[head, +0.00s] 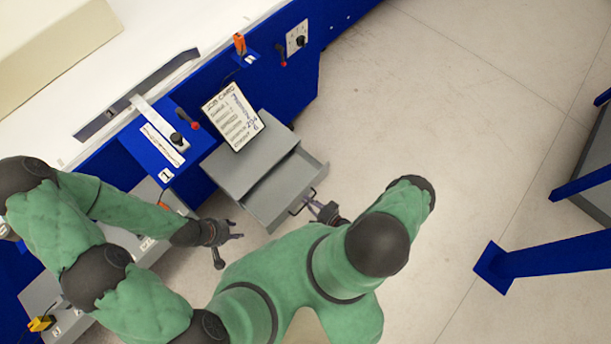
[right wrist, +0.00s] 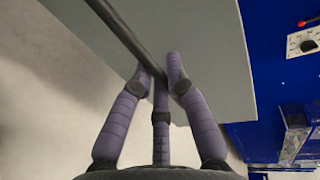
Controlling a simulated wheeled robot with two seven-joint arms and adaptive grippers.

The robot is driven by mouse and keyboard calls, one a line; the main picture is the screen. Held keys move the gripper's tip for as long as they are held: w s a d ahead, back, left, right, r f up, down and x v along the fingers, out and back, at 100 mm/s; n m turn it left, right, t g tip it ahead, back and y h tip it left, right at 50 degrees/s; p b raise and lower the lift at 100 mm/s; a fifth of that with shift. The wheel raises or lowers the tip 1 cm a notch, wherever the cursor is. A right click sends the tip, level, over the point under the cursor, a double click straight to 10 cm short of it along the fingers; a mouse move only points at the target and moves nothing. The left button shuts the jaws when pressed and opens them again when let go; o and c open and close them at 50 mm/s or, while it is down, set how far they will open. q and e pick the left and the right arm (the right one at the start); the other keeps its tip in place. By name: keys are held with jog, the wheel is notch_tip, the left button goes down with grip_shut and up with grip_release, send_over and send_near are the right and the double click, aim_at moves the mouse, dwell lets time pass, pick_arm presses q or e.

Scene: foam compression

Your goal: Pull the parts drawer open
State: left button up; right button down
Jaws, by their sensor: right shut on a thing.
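The grey parts drawer (head: 285,190) stands partly out of its grey cabinet (head: 232,160) in the head view, and its empty-looking inside shows. A dark bar handle (head: 295,211) is on its front. My right gripper (head: 318,204) is at this handle. In the right wrist view the fingers (right wrist: 160,82) are shut on the dark handle bar (right wrist: 118,28), in front of the grey drawer front (right wrist: 215,60). My left gripper (head: 231,248) is open and empty, apart from the drawer and to its left, with fingers spread.
A job card (head: 232,118) lies on the cabinet top. A blue bench with a red-handled lever (head: 195,125) and a switch plate (head: 297,38) runs behind. Blue posts (head: 555,259) stand at the right. The floor (head: 430,120) right of the drawer is clear.

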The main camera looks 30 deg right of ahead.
jog(key=shift+d, duration=0.1)
jog(key=c, duration=1.5)
grip_release()
jog(key=v, duration=1.2)
